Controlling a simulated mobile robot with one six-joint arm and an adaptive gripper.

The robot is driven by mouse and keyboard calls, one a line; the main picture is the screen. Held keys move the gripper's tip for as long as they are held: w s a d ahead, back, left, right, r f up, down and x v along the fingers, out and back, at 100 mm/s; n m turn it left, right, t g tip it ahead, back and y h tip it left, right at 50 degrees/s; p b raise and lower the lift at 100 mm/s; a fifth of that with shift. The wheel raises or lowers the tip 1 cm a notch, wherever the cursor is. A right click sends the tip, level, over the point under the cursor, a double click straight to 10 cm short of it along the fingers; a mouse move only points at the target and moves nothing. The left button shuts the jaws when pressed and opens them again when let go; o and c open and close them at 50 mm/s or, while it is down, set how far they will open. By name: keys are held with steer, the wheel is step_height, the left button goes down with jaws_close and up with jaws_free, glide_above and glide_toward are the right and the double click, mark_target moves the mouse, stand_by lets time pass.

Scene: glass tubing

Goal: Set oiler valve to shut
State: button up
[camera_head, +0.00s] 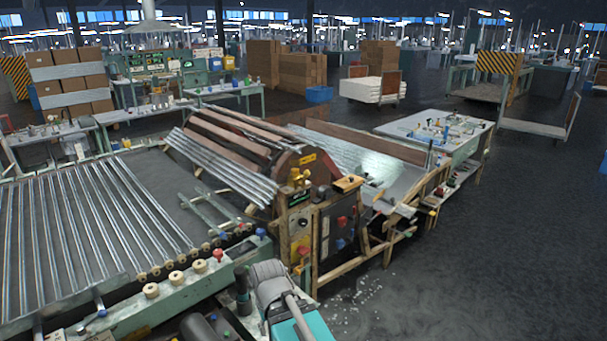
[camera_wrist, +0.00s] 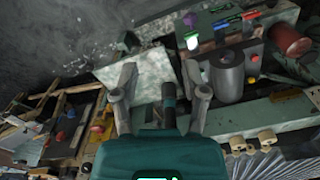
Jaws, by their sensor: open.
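My gripper (camera_wrist: 162,88) is open in the wrist view, its two grey fingers spread apart in front of the teal body. A dark upright handle with a green band (camera_wrist: 169,98) shows between the fingers, nearer the right one. The fingers are not closed on it, and I cannot tell its depth from them. A similar dark green handle (camera_head: 243,281) stands beside my arm in the head view. I cannot tell for certain whether this handle is the oiler valve, or whether it is turned open or shut. The fingertips are not clear in the head view.
A grey cylinder (camera_wrist: 229,78) and a row of coloured knobs (camera_wrist: 222,28) lie to the right of the gripper. A machine panel with coloured knobs (camera_head: 336,232) stands right of the bench. Glass tubes (camera_head: 90,225) lie on the left bed. Open floor (camera_head: 470,270) is at right.

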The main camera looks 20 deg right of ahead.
steer(key=shift+d, duration=0.2)
steer(key=shift+o, duration=1)
steer(key=shift+w, duration=0.1)
steer(key=w+d+r+n+t+y, duration=0.2)
steer(key=w+d+y, duration=0.15)
steer(key=w, duration=0.65)
steer(key=n+t+y+p, duration=0.2)
steer(key=t+y, duration=0.3)
steer(key=t, duration=0.9)
glide_toward(307, 172)
steer(key=s+d+f, duration=0.1)
steer(key=s+d, duration=0.1)
steer(key=shift+s, duration=0.25)
steer(key=shift+w+f, duration=0.1)
steer(key=shift+w, duration=0.05)
steer(key=x, duration=1.3)
steer(key=shift+w+a, duration=0.2)
steer(key=shift+w, duration=0.05)
